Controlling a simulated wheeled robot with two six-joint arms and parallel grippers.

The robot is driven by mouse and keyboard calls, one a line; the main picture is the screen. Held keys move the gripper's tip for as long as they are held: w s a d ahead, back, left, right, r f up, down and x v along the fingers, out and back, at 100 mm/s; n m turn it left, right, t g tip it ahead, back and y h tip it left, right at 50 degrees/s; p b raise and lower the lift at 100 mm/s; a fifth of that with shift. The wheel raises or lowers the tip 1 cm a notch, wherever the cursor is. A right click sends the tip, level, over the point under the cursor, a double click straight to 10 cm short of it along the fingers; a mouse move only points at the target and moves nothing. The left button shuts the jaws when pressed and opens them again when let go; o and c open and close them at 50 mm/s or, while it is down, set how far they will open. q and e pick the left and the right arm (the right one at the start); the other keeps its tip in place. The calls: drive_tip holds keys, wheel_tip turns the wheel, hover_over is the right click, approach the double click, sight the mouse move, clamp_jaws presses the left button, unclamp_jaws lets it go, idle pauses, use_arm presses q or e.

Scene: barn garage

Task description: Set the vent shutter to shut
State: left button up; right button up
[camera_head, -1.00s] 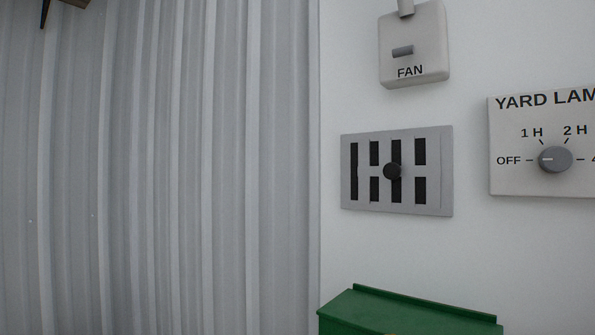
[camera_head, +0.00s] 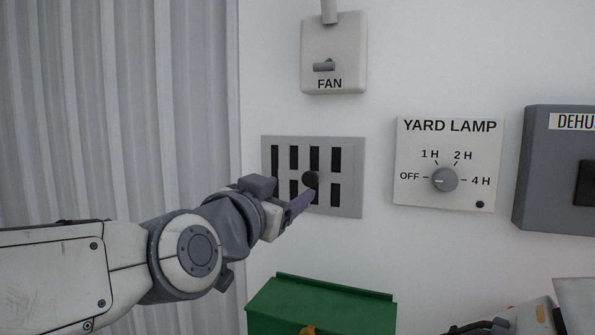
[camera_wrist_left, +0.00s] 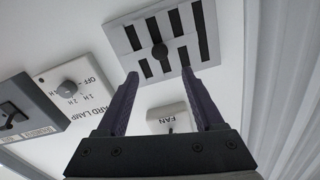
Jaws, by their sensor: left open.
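The slots show dark, so the vent looks open. In the left wrist view the gripper (camera_wrist_left: 160,73) is open and empty. My right gripper is not seen.
A FAN switch box (camera_head: 335,50) is above the vent, and a YARD LAMP dial panel (camera_head: 448,190) is to its right. A grey box (camera_head: 545,165) hangs farther right. A green box (camera_head: 325,310) stands below. Corrugated wall (camera_head: 130,120) is at left.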

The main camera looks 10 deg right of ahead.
sight(310, 179)
use_arm(q)
drive_tip(key=p+x, duration=0.2)
drive_tip(key=x, duration=0.8)
drive_tip(key=shift+d+p, duration=0.1)
drive_tip(key=shift+p, duration=0.3)
clamp_jaws()
drive_tip(key=shift+f, duration=0.15)
idle(0.7)
